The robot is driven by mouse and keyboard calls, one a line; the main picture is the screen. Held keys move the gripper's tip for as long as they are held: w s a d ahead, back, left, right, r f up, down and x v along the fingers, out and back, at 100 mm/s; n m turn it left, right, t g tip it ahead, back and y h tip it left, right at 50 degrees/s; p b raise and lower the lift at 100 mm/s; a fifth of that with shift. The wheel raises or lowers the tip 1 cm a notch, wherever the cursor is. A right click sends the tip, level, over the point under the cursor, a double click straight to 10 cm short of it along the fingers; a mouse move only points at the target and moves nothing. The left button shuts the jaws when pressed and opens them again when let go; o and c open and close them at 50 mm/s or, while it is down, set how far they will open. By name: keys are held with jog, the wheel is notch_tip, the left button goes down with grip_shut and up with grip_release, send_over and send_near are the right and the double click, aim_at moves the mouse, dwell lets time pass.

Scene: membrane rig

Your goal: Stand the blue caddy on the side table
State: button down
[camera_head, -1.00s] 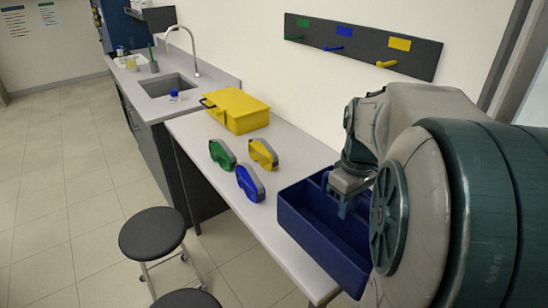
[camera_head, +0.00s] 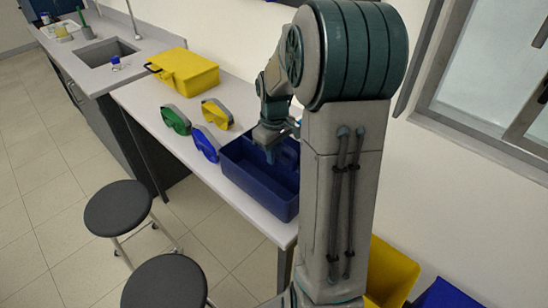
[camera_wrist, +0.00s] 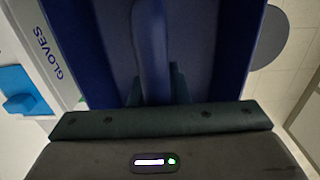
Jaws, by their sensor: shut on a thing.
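The blue caddy (camera_head: 258,190) is an open dark-blue box at the near end of the pale side table (camera_head: 185,155), upright in the head view. My gripper (camera_head: 270,152) reaches down into it from above. In the wrist view the fingers (camera_wrist: 157,88) are shut on the caddy's central handle (camera_wrist: 151,45), with the blue walls on both sides. I cannot tell whether the caddy's base touches the table or is just above it. My arm hides part of its right side.
Blue goggles (camera_head: 206,146), green goggles (camera_head: 174,120) and yellow goggles (camera_head: 217,113) lie left of the caddy. A yellow case (camera_head: 185,75) stands behind them. Two stools (camera_head: 118,207) stand in front. A yellow bin (camera_head: 388,270) and a blue bin (camera_head: 445,295) are at the lower right.

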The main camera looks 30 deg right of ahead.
jog(key=shift+f, duration=1.25)
jog(key=shift+f, duration=0.2)
jog(key=c, duration=1.4)
grip_release()
jog(key=shift+r, duration=0.15)
